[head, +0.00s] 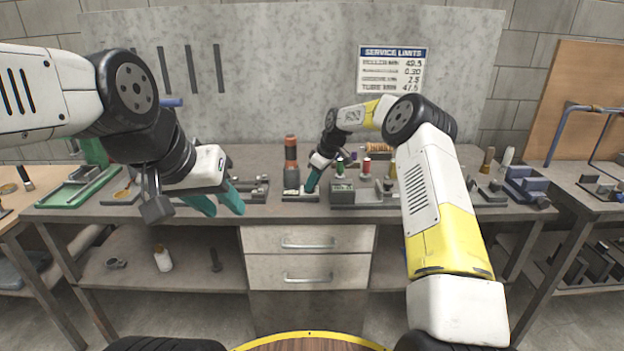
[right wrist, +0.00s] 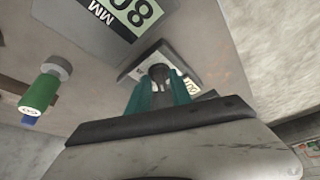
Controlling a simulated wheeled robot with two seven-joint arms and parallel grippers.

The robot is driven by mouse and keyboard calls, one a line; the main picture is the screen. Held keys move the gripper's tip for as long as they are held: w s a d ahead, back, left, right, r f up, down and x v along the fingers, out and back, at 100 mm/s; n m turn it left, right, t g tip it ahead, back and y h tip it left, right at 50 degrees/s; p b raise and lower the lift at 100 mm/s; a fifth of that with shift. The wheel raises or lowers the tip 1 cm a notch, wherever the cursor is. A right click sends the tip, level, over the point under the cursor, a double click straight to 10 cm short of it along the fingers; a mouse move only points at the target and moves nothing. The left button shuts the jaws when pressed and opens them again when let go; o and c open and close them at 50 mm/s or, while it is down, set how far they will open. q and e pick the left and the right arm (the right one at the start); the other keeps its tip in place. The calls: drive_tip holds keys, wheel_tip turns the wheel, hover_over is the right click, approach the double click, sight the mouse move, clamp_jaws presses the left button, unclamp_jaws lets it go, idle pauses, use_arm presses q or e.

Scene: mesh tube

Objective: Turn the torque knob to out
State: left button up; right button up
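A small dark knob (right wrist: 160,72) stands on a light, labelled plate in the right wrist view. My right gripper (right wrist: 163,92) has its teal fingers on either side of this knob. Whether they press on it I cannot tell. In the head view my right gripper (head: 312,181) points down at the small light base (head: 299,194) on the bench, and its fingers hide the knob. My left gripper (head: 222,202) hangs at the bench's front edge on the left, with its teal fingers apart and nothing between them.
A green-ended piece (right wrist: 40,92) shows in the right wrist view. Red (head: 366,165) and green pieces stand on a grey block to the right. A green tray (head: 84,190) lies far left.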

drive_tip(key=shift+o, duration=0.5)
drive_tip(key=shift+d+r, duration=0.1)
drive_tip(key=shift+r, duration=0.15)
drive_tip(key=v, duration=0.7)
drive_tip(key=shift+s+r, duration=0.1)
